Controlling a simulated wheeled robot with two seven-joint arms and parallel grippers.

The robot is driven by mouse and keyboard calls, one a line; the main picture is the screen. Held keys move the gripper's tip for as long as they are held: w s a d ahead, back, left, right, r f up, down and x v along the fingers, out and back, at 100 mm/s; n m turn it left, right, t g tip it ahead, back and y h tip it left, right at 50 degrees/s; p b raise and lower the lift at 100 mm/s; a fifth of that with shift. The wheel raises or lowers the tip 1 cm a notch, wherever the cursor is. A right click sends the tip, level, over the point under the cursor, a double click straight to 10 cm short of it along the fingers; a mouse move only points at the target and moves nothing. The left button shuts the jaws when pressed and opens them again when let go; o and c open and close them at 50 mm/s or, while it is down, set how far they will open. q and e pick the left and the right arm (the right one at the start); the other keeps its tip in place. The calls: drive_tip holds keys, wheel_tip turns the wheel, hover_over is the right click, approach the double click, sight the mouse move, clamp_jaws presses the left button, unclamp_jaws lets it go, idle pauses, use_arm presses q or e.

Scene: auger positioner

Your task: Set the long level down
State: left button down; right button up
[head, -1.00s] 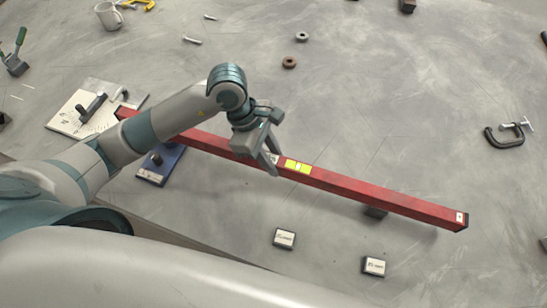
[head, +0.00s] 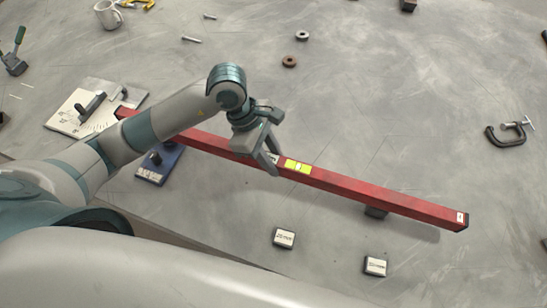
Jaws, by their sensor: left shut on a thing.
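The long red level (head: 375,194) lies diagonally across the head view, from upper left to lower right, with a yellow-green vial window (head: 297,167) near its middle. My left gripper (head: 268,165) is shut on the level just left of the vial. A dark block (head: 376,212) shows under the level's right part. A blue block (head: 159,165) with a dark knob shows beside the level's left part. My arm hides part of the level's left half. I cannot tell whether the level touches the blocks. My right gripper is not in view.
Two small labelled blocks (head: 284,238) (head: 375,266) lie in front of the level. A white plate with a handle (head: 80,112) lies at left. A clamp (head: 508,133) is at right, a mug (head: 108,15) at back left, and two rings (head: 302,35) behind. Much of the right-hand surface is bare.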

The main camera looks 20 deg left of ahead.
use_arm(q)
drive_tip(key=c, duration=1.4)
unclamp_jaws()
drive_tip(key=shift+f, duration=0.1)
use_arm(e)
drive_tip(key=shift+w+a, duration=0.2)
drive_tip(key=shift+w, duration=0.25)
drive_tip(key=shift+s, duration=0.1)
use_arm(q)
drive_tip(key=shift+r, duration=0.25)
drive_tip(key=shift+r+p, duration=0.5)
drive_tip(key=shift+p, duration=0.3)
drive_tip(key=shift+w+a+r+b, duration=0.1)
drive_tip(key=shift+a+r+b, duration=0.2)
drive_tip(key=shift+b, duration=0.1)
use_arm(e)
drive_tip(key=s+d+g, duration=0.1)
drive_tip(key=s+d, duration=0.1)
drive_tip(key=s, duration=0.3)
use_arm(q)
drive_tip(key=b+v, duration=0.2)
drive_tip(key=v, duration=0.9)
drive_tip(key=shift+b, duration=0.4)
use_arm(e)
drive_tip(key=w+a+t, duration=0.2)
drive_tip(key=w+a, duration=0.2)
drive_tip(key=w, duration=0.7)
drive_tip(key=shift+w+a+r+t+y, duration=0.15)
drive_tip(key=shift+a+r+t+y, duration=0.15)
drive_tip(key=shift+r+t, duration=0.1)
